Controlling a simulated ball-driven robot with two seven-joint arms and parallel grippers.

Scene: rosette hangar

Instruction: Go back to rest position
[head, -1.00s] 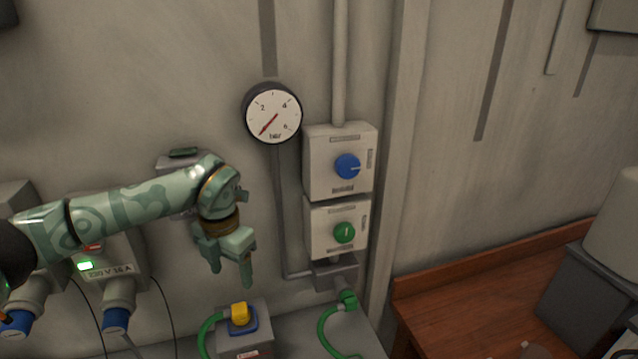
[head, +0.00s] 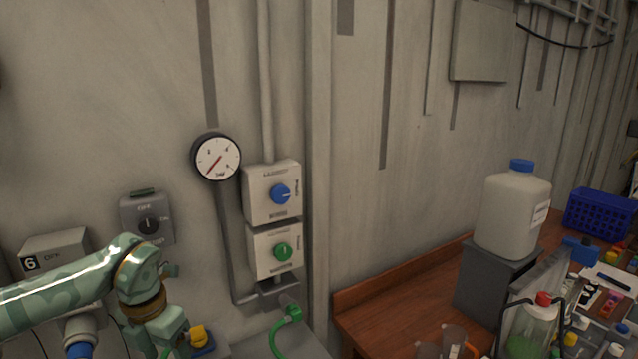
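My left gripper (head: 165,345) hangs pointing down at the lower left in the head view, at the end of my green patterned arm. It is in front of the wall, left of the two control boxes and below a grey switch box (head: 148,222). Its fingertips run to the bottom edge of the picture, so I cannot tell whether it is open or shut. A yellow and blue fitting (head: 201,338) shows just right of it. My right gripper is not in view.
A wooden bench (head: 400,300) at right carries a white jug (head: 512,212), a blue basket (head: 598,213) and a red-capped bottle (head: 534,330).

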